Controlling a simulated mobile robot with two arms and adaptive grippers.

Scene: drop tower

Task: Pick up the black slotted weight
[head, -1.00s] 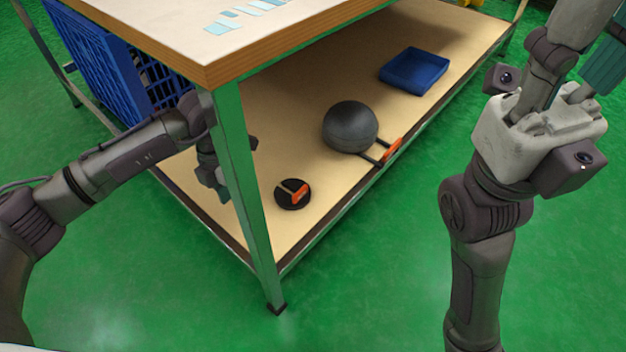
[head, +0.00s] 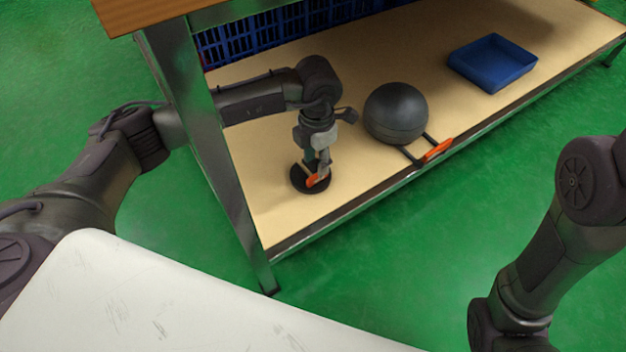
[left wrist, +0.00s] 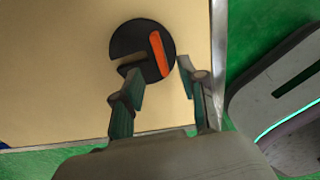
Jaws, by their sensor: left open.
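The black slotted weight (head: 300,180) is a dark disc with a slot and an orange bar, lying flat on the lower shelf near its front edge. It also shows in the left wrist view (left wrist: 128,40), with its slot at the left. My left gripper (head: 320,174) points down over the weight and hides part of it. In the left wrist view the gripper (left wrist: 158,75) is open, its fingertips at the near side of the disc and around the lower end of the orange bar. I cannot tell whether they touch it. My right gripper is out of view; only that arm shows.
A dark ball (head: 396,113) with an orange-ended handle (head: 438,150) sits to the right on the shelf (head: 365,190). A blue tray (head: 492,62) is farther right. Blue crates (head: 260,35) are behind.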

